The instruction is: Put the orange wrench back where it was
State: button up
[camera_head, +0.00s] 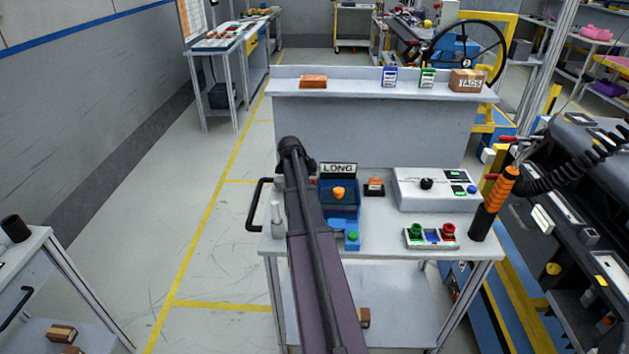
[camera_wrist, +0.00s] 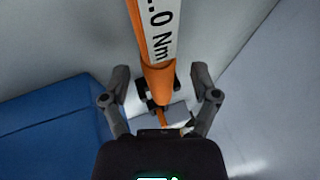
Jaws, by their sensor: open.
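An orange wrench (camera_wrist: 158,76) with a white label reading "Nm" runs down from the top of the wrist view. Its lower end is at a small dark fitting between my fingers. My gripper (camera_wrist: 160,88) is open, one finger on each side of that end, with a gap to both. I cannot tell from this view whether the wrench rests in a holder. In the head view my gripper cannot be made out, and I cannot tell for sure which orange thing there is this wrench.
A blue block (camera_wrist: 50,130) lies left of my fingers. On the cart (camera_head: 385,238) stand a blue fixture (camera_head: 340,215) under a "LONG" sign, a white control box (camera_head: 437,203), a button panel (camera_head: 431,236) and an orange-and-black tool (camera_head: 499,189). A shelf (camera_head: 350,90) stands behind.

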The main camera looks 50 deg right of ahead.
jog(key=p+v, duration=0.9)
jog(key=v, duration=0.2)
jog(key=shift+p, duration=0.3)
jog(key=shift+a+r, duration=0.1)
jog(key=shift+r, duration=0.05)
jog(key=shift+a, duration=0.1)
dwell(0.7)
jog(key=a+f+n+t+y, duration=0.1)
jog(key=a+f+n+y, duration=0.15)
jog(key=a+n, duration=1.75)
jog(key=s+a+n+y, duration=0.1)
jog(key=s+a+n, duration=0.2)
jog(key=a, duration=0.6)
jog(key=s+a+n+y, duration=0.1)
jog(key=s+a+n, duration=0.1)
jog(key=a, duration=0.7)
jog(key=s+a+n+y, duration=0.1)
jog(key=s+a+n, duration=0.2)
jog(key=a, duration=0.7)
jog(key=shift+s+r+n, duration=0.2)
jog(key=shift+s+n, duration=0.1)
jog(key=shift+s, duration=0.15)
